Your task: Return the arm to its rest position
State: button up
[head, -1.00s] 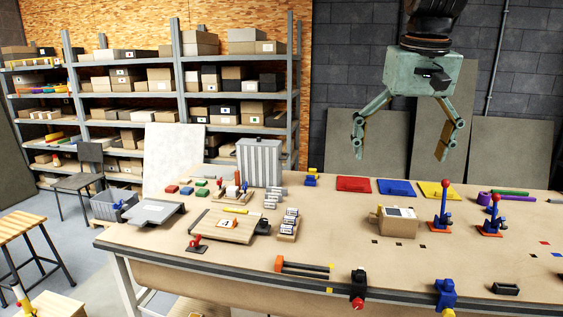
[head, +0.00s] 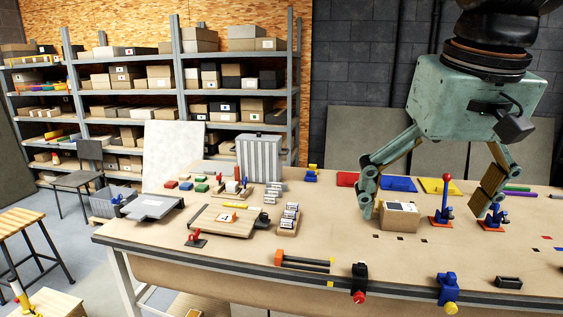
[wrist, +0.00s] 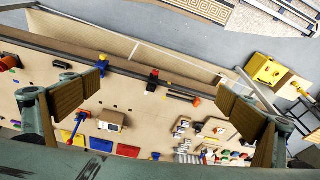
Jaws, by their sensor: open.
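My gripper (head: 428,212) is a pale green two-finger gripper, wide open with nothing between its fingers. In the head view it hangs at the right, closer to the camera than the bench middle, and overlaps a cardboard box with a white top (head: 398,216) and a blue joystick with a red knob (head: 444,204). The wrist view shows both tan finger pads (wrist: 160,108) spread apart, with the workbench (wrist: 130,100) below and clear air between. Whether the fingertips touch anything cannot be told, but they look above the bench.
Clamps, one blue and yellow (head: 448,290), sit on the front edge. A shelf rack (head: 180,95) stands behind.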

jog(key=s+a+f+b, duration=0.1)
jog(key=s+f, duration=0.4)
jog(key=s, duration=0.3)
jog(key=s+a+f+b, duration=0.1)
jog(key=s+f, duration=0.4)
jog(key=s, duration=0.3)
jog(key=shift+s+f+t, duration=0.35)
jog(key=shift+s+t, duration=0.05)
